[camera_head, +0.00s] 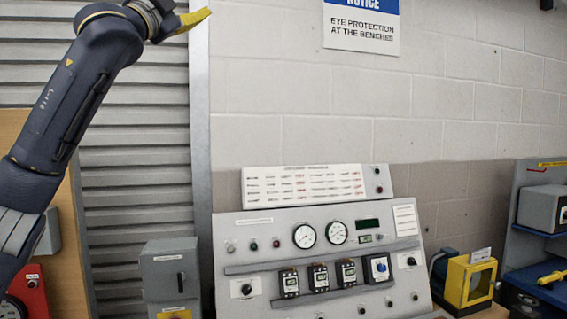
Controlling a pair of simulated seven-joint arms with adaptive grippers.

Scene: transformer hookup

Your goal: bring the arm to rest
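My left arm (72,100) comes in from the left edge and rises to the top of the picture. At its upper end, the wrist and a yellow part (193,19) show near the top edge. The fingertips are not clearly visible, so I cannot tell whether the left gripper is open or shut. The arm is raised, apart from the panel and the wall. My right arm and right gripper are not in view. The grey sloped control panel (325,233), with two dials, switches and knobs, stands at the lower middle.
A grey switch box (170,272) stands left of the panel. A red box (28,290) is at the lower left. A yellow-framed unit (469,281) and a blue shelf (530,243) are at the right. A notice sign (361,36) hangs on the block wall.

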